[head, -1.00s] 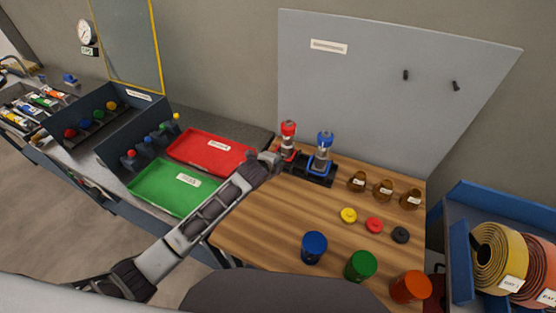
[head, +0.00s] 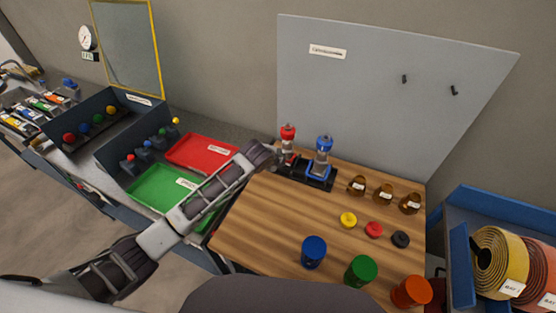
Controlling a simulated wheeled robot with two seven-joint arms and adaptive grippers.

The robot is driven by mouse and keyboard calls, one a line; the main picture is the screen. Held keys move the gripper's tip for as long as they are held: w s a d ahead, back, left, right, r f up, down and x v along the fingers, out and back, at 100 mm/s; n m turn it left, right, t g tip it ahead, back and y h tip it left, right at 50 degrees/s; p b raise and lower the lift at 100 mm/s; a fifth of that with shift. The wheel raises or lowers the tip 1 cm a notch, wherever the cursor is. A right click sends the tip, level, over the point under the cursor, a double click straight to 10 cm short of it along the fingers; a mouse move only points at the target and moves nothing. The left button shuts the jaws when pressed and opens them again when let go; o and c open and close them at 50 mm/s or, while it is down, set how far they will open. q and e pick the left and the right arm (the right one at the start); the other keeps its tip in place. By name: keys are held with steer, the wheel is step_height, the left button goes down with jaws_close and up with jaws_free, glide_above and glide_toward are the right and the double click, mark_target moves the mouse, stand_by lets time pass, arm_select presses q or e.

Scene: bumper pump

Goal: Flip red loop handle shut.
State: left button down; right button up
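A red pump fixture (head: 288,136) with a red top and a clear middle stands on a black base (head: 318,182) at the back left of the wooden table. My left gripper (head: 276,160) is at the lower left of this red fixture, very close to it; I cannot tell whether they touch. The gripper is small here and its fingers are partly lost against the fixture, so its opening is unclear. The red loop handle is too small to make out. A matching blue fixture (head: 323,152) stands just to the right. My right gripper is not in view.
Brown bottles (head: 383,193) and yellow, red and black discs (head: 374,229) sit on the right of the wooden table (head: 270,219). Blue, green and orange cups (head: 361,269) stand at its front. Red (head: 196,151) and green trays lie left, partly behind my arm.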

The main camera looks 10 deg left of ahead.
arm_select(q)
steer(key=c, duration=1.5)
jaws_free()
steer(key=shift+v, duration=6.05)
